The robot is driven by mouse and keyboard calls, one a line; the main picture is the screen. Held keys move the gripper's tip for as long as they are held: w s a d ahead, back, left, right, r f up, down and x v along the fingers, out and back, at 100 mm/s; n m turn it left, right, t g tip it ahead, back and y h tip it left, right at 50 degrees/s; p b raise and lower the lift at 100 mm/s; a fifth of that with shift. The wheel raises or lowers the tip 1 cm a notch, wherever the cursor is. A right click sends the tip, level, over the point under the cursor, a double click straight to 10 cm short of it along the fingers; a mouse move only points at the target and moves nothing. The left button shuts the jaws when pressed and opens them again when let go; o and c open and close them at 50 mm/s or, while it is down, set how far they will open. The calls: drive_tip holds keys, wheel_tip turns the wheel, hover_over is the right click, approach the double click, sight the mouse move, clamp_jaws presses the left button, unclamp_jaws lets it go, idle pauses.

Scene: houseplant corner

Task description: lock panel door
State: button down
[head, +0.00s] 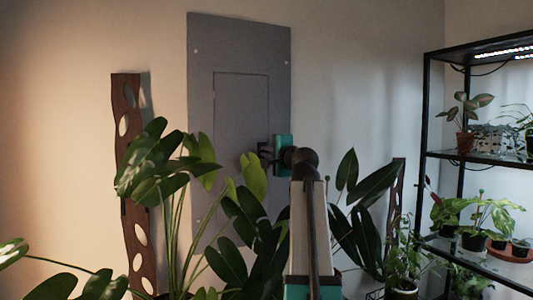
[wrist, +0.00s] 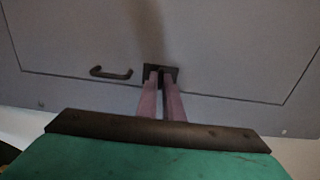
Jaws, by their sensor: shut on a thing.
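A grey panel (head: 225,40) is mounted on the wall, and its door (head: 228,110) looks flush with the frame. The door also fills most of the wrist view (wrist: 80,35). A small dark lock plate (wrist: 175,70) sits near the door's edge, beside a dark bar handle (wrist: 111,73). My gripper (wrist: 161,74) has its two fingers close together on the small piece at the lock plate, shut on it. The fingertips hide most of that piece, so its angle cannot be told. In the head view my gripper (head: 265,153) is at the door's right side.
Large leafy plants (head: 155,165) stand below and in front of the panel, close around my arm. A dark wooden plank with holes (head: 128,200) leans at the left. A black shelf rack (head: 425,150) with potted plants stands at the right. The wall between panel and rack is bare.

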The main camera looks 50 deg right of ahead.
drive_tip(key=shift+n, duration=0.4)
drive_tip(key=shift+n+b, duration=3.9)
drive_tip(key=shift+n, duration=4.7)
drive_tip(key=c, duration=1.9)
unclamp_jaws()
drive_tip(key=shift+s, duration=0.1)
